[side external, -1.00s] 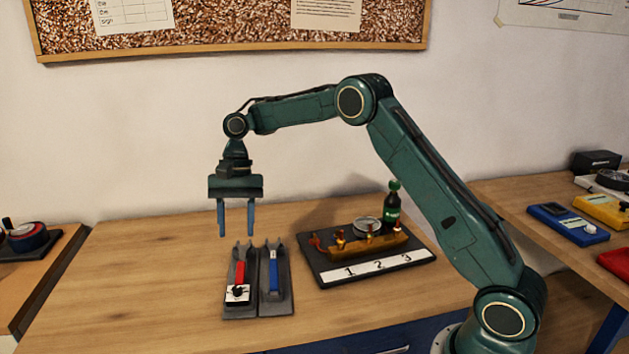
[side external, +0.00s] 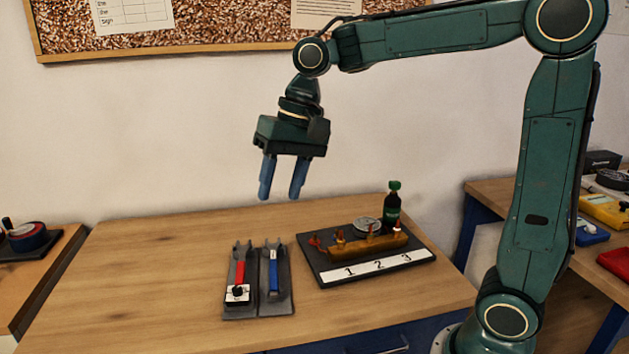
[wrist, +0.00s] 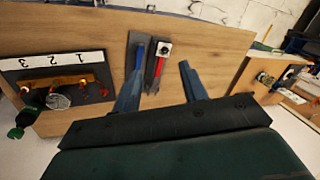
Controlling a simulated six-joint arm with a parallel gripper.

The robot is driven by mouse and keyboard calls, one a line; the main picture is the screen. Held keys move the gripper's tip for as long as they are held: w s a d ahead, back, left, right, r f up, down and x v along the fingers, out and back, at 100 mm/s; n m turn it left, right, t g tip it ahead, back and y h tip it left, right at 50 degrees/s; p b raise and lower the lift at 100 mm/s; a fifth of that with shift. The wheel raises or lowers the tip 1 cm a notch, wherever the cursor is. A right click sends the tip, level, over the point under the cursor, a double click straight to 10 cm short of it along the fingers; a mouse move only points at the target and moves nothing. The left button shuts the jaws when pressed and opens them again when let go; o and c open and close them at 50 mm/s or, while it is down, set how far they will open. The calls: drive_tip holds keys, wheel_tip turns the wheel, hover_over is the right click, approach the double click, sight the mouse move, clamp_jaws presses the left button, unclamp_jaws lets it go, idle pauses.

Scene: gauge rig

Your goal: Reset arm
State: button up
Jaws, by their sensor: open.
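My gripper (side external: 282,194) hangs in the air above the wooden table, with its two blue fingers apart and nothing between them. The wrist view also shows my gripper (wrist: 158,85), with a finger at each side. Below it, on the table, a red-handled wrench (side external: 239,273) and a blue-handled wrench (side external: 273,271) lie side by side in grey holders. Both also show in the wrist view, the blue one (wrist: 137,58) left of the red one (wrist: 159,66).
A dark board (side external: 314,258) with a brass manifold (side external: 366,249) and a strip numbered 1, 2, 3 lies right of the wrenches. A dark bottle with a green cap (side external: 392,208) stands behind it. The table's left part (side external: 140,270) is clear.

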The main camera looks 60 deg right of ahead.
drive_tip(key=s+d+f+n+t+h, duration=0.1)
drive_tip(key=s+d+n+t, duration=0.1)
drive_tip(key=s, duration=0.7)
drive_tip(key=s+d+f+n+t+h, duration=0.1)
drive_tip(key=s+d+f+n, duration=0.1)
drive_tip(key=s, duration=0.7)
drive_tip(key=shift+s+d+n+t+h, duration=0.3)
drive_tip(key=shift+s+d+t, duration=0.1)
